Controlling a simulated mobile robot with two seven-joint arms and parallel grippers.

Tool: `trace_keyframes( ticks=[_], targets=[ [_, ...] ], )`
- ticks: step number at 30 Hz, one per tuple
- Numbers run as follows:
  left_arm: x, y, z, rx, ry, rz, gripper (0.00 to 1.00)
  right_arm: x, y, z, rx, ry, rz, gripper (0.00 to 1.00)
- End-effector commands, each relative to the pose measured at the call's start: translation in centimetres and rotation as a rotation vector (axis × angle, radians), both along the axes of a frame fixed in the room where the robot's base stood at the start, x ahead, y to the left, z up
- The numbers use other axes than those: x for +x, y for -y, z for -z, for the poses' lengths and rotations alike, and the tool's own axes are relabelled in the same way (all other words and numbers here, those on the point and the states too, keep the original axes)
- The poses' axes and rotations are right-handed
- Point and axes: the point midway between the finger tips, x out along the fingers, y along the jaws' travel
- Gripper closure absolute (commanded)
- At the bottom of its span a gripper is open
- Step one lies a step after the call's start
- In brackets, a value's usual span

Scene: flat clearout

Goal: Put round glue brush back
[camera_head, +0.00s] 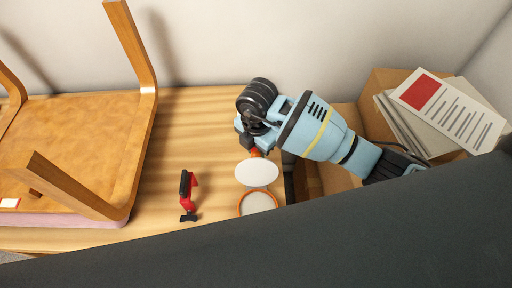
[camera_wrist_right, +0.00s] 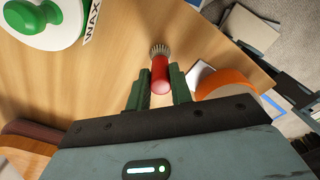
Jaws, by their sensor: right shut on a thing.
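The round glue brush (camera_wrist_right: 160,76) has a red handle and pale bristles that point away from my wrist in the right wrist view. My right gripper (camera_wrist_right: 157,84) is shut on its red handle, with one dark green finger on each side. In the head view my right gripper (camera_head: 250,148) is above the wooden table, mostly hidden by the wrist; a bit of orange-red shows below it. An orange-rimmed round tin (camera_head: 243,208) stands just in front, with a white disc (camera_head: 257,173) beside it. My left gripper is not in view.
An upturned wooden chair (camera_head: 80,150) fills the table's left. A red and black clamp (camera_head: 188,194) stands between chair and tin. A cardboard box (camera_head: 385,80) with papers (camera_head: 450,105) is at right. A green-knobbed item (camera_wrist_right: 40,20) lies near a WAX label.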

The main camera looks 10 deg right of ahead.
Motion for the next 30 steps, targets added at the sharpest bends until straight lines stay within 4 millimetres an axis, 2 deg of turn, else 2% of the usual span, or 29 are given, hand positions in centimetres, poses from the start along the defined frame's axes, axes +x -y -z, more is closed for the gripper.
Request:
trace_keyframes(
  ticks=[7,8,12,23,26,30],
  targets=[
    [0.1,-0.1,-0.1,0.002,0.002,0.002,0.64,0.0,0.0,0.2,0.000,0.000,0.001,1.00],
    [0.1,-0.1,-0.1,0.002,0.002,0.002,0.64,0.0,0.0,0.2,0.000,0.000,0.001,0.76],
    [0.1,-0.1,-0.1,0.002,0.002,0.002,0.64,0.0,0.0,0.2,0.000,0.000,0.001,0.57],
    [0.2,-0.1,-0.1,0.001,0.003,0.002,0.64,0.0,0.0,-0.2,0.001,0.002,0.001,0.57],
    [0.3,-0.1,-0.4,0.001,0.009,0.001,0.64,0.2,0.0,-1.3,0.001,0.004,0.002,0.57],
    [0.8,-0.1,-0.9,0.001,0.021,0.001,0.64,0.2,0.1,-3.9,0.001,0.008,0.000,0.57]
  ],
)
